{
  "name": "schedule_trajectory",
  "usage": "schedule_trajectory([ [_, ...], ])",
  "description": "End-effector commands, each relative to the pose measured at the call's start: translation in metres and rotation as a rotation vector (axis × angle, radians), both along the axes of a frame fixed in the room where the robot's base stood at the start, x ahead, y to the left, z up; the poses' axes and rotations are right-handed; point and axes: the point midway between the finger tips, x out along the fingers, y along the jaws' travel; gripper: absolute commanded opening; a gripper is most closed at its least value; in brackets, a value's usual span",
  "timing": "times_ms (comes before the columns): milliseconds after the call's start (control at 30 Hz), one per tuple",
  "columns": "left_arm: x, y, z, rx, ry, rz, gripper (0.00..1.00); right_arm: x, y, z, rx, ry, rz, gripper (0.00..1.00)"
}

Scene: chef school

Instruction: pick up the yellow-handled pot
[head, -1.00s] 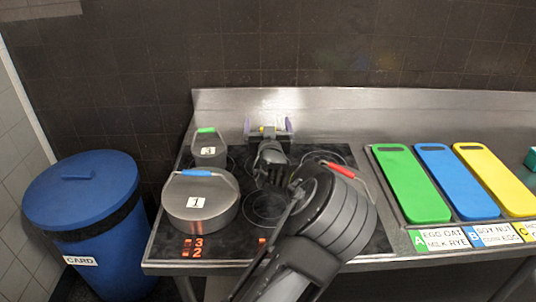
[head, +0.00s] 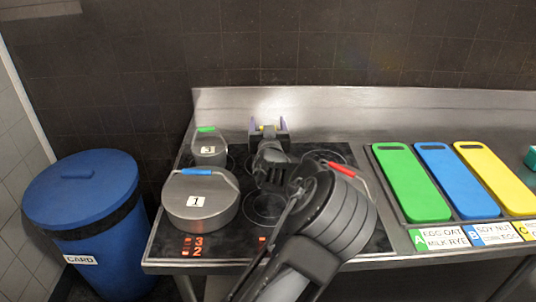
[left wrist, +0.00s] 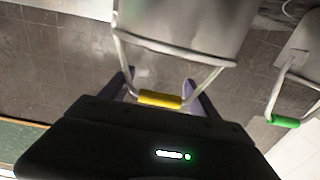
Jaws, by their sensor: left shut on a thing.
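The yellow handle (left wrist: 160,100) of a grey metal pot (left wrist: 185,30) lies between the purple fingers of my left gripper (left wrist: 163,92) in the left wrist view. The gripper is shut on this handle. In the head view, my left gripper (head: 268,128) is at the back of the hob, near the steel backsplash. I cannot tell whether the pot is lifted. My right gripper is not in view.
A green-handled pot (head: 209,150) stands left of the gripper, with a larger blue-handled pot (head: 199,208) in front. A red handle (head: 342,169) shows beside my arm. Coloured boards (head: 410,182) lie right of the hob (head: 165,240). A blue bin (head: 80,205) stands left.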

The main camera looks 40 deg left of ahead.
Motion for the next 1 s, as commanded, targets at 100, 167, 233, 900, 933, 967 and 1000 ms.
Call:
schedule_trajectory([
  [100,0.0,0.0,0.0,0.0,0.0,0.0,0.42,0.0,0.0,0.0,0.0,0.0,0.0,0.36],
  [167,0.0,0.0,0.0,0.0,0.0,0.0,0.37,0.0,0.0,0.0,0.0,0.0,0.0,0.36],
  [233,0.0,0.0,0.0,0.0,0.0,0.0,0.31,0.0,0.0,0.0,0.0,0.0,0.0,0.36],
  [900,0.0003,0.0,0.0024,0.001,-0.003,-0.001,0.0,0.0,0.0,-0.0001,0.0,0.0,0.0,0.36],
  [933,0.0003,-0.0001,0.0036,0.001,-0.003,-0.001,0.0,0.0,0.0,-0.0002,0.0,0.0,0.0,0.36],
  [967,0.0004,0.0,0.0054,0.001,-0.004,-0.001,0.0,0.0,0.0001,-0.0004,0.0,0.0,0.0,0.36],
  [1000,0.0004,0.0,0.0087,0.001,-0.006,-0.001,0.0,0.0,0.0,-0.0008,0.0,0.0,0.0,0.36],
])
